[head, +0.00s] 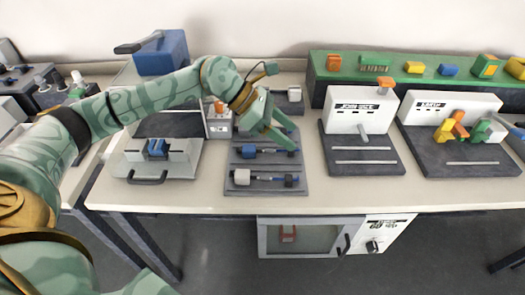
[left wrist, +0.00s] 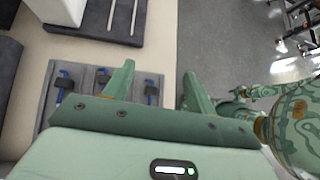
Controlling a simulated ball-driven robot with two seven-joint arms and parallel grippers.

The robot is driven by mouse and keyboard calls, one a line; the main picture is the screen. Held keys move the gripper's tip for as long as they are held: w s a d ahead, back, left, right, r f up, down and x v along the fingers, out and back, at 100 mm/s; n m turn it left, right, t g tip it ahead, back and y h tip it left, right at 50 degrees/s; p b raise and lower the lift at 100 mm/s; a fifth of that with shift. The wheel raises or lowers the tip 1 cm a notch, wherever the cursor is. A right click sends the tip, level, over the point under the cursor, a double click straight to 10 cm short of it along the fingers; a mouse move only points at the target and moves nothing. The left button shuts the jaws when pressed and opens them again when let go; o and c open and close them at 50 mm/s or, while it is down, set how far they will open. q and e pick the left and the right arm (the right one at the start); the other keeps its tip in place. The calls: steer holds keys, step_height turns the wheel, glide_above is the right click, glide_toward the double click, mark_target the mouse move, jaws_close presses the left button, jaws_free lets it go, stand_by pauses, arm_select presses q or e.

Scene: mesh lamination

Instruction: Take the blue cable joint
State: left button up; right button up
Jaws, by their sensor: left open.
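A blue cable joint (head: 249,152) lies in the middle row of a dark grey board (head: 240,190) on the bench. A second cable piece with a pale block (head: 242,178) lies in the front row. My left gripper (head: 284,137) is open and empty, above the right back part of the board and partly hiding the back row. In the left wrist view the gripper's two fingers (left wrist: 158,88) are spread, with the right part of the board below and left of them. Blue cable parts (left wrist: 65,82) show there on the board. My right gripper is not in view.
Two white-backed stations, one with a lever (head: 372,139), stand at right. A green shelf (head: 330,75) carries coloured blocks behind. The front bench strip is clear.

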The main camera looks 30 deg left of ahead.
arm_select(q)
steer(key=a+r+g+y, duration=0.15)
steer(key=a+y, duration=0.45)
steer(key=a, duration=1)
steer(key=b, duration=0.3)
glide_above(251, 147)
steer(key=s+a, duration=0.1)
steer(key=a, duration=0.1)
steer(key=shift+n, duration=0.4)
steer(key=f, duration=0.8)
steer(key=shift+s+d, duration=0.2)
steer(key=shift+d, duration=0.05)
steer(key=shift+w+d+f, duration=0.15)
steer(key=shift+d+f, duration=0.1)
steer(key=shift+f, duration=0.3)
steer(key=b+x, duration=0.2)
steer(key=x, duration=0.3)
steer(key=shift+a+f+b, duration=0.25)
steer(key=shift+a+b, duration=0.05)
steer(key=shift+b, duration=0.1)
steer(key=shift+r, duration=0.1)
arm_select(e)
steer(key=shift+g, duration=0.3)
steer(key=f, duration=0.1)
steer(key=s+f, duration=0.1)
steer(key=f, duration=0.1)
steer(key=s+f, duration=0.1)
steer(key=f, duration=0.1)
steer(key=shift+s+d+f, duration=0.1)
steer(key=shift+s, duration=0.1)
